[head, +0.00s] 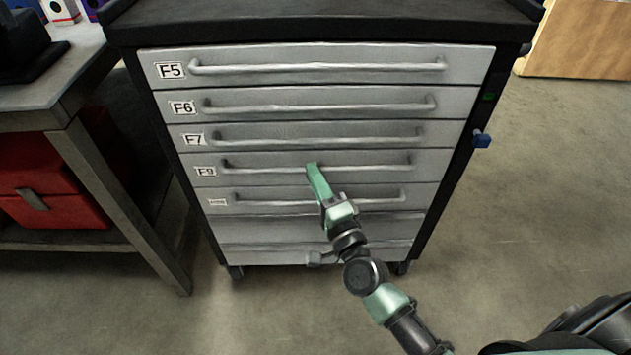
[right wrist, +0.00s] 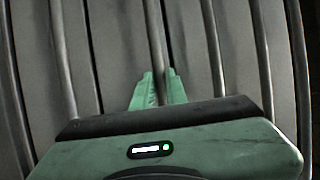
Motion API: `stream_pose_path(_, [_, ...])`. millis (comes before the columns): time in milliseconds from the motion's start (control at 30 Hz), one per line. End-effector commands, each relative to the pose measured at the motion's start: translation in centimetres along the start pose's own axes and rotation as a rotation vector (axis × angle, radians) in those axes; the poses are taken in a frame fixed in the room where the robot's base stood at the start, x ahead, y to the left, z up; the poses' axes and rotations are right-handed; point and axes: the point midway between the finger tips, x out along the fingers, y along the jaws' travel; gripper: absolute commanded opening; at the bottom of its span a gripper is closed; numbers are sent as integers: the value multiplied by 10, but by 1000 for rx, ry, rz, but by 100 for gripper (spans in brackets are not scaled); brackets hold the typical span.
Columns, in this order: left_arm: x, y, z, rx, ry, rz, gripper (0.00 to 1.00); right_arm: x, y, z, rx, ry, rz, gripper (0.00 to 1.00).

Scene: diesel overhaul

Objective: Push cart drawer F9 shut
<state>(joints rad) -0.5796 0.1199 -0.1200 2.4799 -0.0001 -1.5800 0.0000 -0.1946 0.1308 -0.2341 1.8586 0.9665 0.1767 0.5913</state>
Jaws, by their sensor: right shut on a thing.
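The cart (head: 320,20) is dark with a stack of grey drawers, labelled from F5 at the top downward. Drawer F9 (head: 265,162) is the fourth from the top. Its front looks level with the drawers above and below it. My right gripper (head: 314,168) is at the bar handle of drawer F9 (head: 375,163), left of the drawer's middle. In the right wrist view its green fingers (right wrist: 158,88) are shut on a vertical-looking bar handle (right wrist: 156,45). The gripper hides a short part of the handle. My left gripper does not show.
A workbench (head: 50,80) with a red box (head: 50,205) beneath stands to the left of the cart. A blue knob (head: 481,139) sticks out on the cart's right side. A wooden panel (head: 580,40) stands at the back right. The floor (head: 540,200) to the right is clear.

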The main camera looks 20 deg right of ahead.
Motion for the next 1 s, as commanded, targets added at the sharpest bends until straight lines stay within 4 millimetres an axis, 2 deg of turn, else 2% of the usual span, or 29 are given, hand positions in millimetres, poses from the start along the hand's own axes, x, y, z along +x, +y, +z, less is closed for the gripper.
stream_pose_path(100, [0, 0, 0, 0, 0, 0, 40, 1, -1, -2, -1, 3, -2, 0])
stream_pose_path(133, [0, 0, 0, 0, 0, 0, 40, 1, -1, -2, -1, 4, -3, 19])
stream_pose_path(200, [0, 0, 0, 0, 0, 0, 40, 1, -1, -2, -2, 4, -3, 35])
stream_pose_path(567, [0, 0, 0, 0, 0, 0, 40, -3, 0, -1, -1, 2, -2, 35])
stream_pose_path(1000, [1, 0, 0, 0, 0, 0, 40, -68, 0, -1, -2, 1, -1, 35])
